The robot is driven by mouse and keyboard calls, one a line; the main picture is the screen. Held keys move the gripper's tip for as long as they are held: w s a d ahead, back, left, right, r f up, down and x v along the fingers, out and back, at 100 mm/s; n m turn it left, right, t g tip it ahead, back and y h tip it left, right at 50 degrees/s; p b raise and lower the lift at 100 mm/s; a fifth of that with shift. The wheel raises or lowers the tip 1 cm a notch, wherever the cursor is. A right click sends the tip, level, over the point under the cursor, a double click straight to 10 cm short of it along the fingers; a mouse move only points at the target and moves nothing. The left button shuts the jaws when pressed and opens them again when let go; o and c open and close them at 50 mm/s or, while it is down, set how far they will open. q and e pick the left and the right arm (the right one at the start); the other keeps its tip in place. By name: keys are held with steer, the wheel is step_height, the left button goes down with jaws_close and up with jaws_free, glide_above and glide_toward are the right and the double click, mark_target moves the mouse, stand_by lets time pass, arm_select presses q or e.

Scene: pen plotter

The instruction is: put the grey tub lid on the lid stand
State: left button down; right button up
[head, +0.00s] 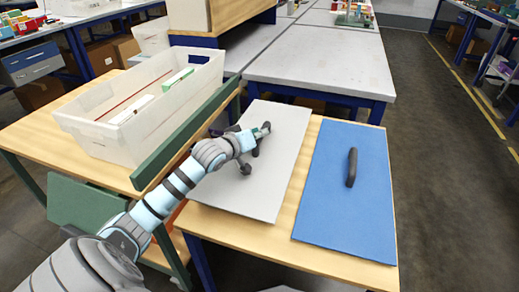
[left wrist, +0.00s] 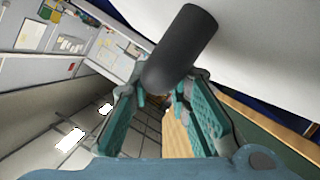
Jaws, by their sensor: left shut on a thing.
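The grey tub lid (head: 276,178) is a flat pale grey panel over the left part of a wood-topped table (head: 230,226), which looks like the lid stand. Its dark rounded handle (left wrist: 182,42) shows large in the left wrist view, between the fingers. My left gripper (head: 260,138) is shut on this handle, above the middle of the lid. In the head view the gripper hides most of the handle. I cannot tell whether the lid rests on the tabletop or hangs just above it. My right gripper is not in view.
A blue lid (head: 330,205) with a dark handle (head: 351,167) lies on the table's right part. An open white tub (head: 105,140) with items inside stands on the left bench. A green board (head: 165,155) edges that bench. Open floor (head: 440,170) lies to the right.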

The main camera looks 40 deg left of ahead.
mark_target(266, 140)
arm_select(q)
step_height(266, 140, down, 3)
steer(key=shift+r+b, duration=0.1)
steer(key=shift+b, duration=0.35)
steer(key=shift+f, duration=0.35)
steer(key=shift+r, duration=0.15)
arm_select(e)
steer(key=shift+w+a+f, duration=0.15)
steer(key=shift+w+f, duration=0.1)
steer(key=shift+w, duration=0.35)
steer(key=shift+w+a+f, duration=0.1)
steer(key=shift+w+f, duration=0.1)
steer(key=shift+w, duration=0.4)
arm_select(q)
steer(key=c, duration=1.5)
jaws_free()
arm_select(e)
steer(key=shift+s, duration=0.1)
